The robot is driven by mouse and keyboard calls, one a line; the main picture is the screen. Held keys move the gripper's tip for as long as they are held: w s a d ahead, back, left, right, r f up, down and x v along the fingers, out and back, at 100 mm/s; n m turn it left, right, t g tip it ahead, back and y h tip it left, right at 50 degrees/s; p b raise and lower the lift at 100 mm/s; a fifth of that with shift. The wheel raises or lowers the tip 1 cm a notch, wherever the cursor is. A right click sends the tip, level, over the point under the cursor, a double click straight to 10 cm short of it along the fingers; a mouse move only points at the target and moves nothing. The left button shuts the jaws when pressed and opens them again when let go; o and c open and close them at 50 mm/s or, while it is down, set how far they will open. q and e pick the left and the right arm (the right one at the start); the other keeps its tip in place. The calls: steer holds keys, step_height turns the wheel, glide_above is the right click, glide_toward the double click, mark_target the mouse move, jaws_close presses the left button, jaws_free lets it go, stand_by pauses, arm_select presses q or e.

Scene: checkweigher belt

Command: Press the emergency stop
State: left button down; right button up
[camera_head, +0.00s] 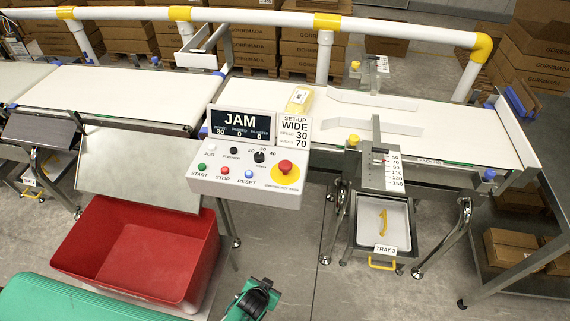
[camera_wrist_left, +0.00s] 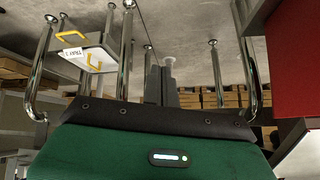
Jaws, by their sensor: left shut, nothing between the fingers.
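The emergency stop (camera_head: 285,167) is a red mushroom button on a yellow disc at the right end of the grey control panel (camera_head: 222,181). In the head view my left gripper (camera_head: 262,287) is low in the middle, on the near side of the panel and well apart from the button. In the left wrist view the dark fingers of my left gripper (camera_wrist_left: 163,80) are together, with nothing seen between them. The button does not show in the wrist view. My right gripper is not in view.
The panel also carries green start, red stop and blue reset buttons and black knobs. A display (camera_head: 240,124) reading JAM stands behind it. A red bin (camera_head: 85,262) is at left, a tray (camera_head: 367,238) at right. A yellow pack (camera_head: 299,99) lies on the belt.

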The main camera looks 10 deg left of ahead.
arm_select(q)
steer(key=w+d+r+t+p, duration=0.15)
steer(key=w+r, duration=0.35)
steer(key=r, duration=0.6)
steer(key=w+d+r+t, duration=0.25)
steer(key=w+r, duration=0.25)
steer(key=r, duration=0.6)
step_height(320, 180, up, 21)
steer(key=w+a+n+t+y+p, duration=0.1)
steer(key=w+n+t, duration=0.1)
steer(key=t, duration=0.1)
steer(key=shift+w+a+n+y, duration=0.15)
steer(key=shift+a+n+y, duration=0.15)
steer(key=shift+a, duration=0.05)
steer(key=p, duration=0.3)
glide_above(285, 168)
step_height(285, 168, down, 2)
steer(key=f, duration=0.3)
steer(key=shift+s+d+f+p, duration=0.1)
steer(key=shift+s+d+p, duration=0.05)
steer(key=shift+s+p, duration=0.25)
steer(key=shift+f, duration=0.7)
